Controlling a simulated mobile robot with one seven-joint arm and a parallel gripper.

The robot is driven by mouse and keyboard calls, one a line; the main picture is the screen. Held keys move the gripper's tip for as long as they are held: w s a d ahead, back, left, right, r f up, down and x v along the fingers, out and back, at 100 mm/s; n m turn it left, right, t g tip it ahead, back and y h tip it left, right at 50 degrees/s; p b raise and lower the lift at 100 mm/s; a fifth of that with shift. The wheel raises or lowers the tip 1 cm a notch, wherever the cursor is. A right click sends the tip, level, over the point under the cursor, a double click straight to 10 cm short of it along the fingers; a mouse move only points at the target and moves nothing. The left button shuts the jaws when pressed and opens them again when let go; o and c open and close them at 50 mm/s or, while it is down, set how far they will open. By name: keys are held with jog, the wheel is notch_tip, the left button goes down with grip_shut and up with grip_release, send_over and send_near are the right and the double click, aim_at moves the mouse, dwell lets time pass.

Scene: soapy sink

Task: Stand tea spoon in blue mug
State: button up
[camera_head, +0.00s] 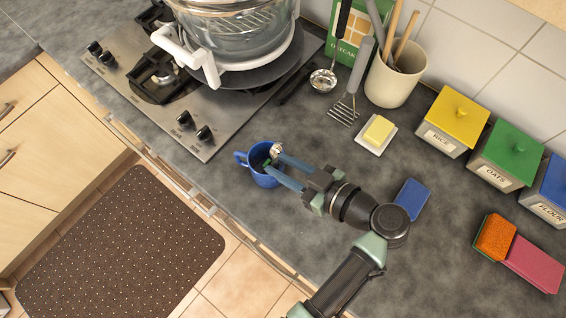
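The blue mug (244,158) stands upright on the dark counter, to the right of the hob's front corner, with its handle to the left. A small spoon (276,149) with a silvery end and a green part is at the mug. The silvery end shows above the mug's far right rim, and the green part shows at the mouth. How deep the spoon sits is hidden. My gripper (273,163) reaches in from the right, its two blue fingers apart and their tips over the mug's mouth, close to the spoon. I cannot make out contact between fingers and spoon.
The hob (160,125) with a large glass pot (235,40) lies up left. A blue sponge (412,197) lies right of my arm. The counter's front edge is close to the mug.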

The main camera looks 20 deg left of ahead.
jog(key=shift+d+f, duration=0.1)
jog(key=shift+f, duration=0.05)
jog(key=s+d+r+p, duration=0.2)
jog(key=d+r, duration=0.2)
jog(key=d, duration=0.2)
jog(key=shift+r, duration=0.35)
dwell(0.7)
jog(key=shift+s+f, duration=0.1)
jog(key=shift+s, duration=0.1)
dwell(0.4)
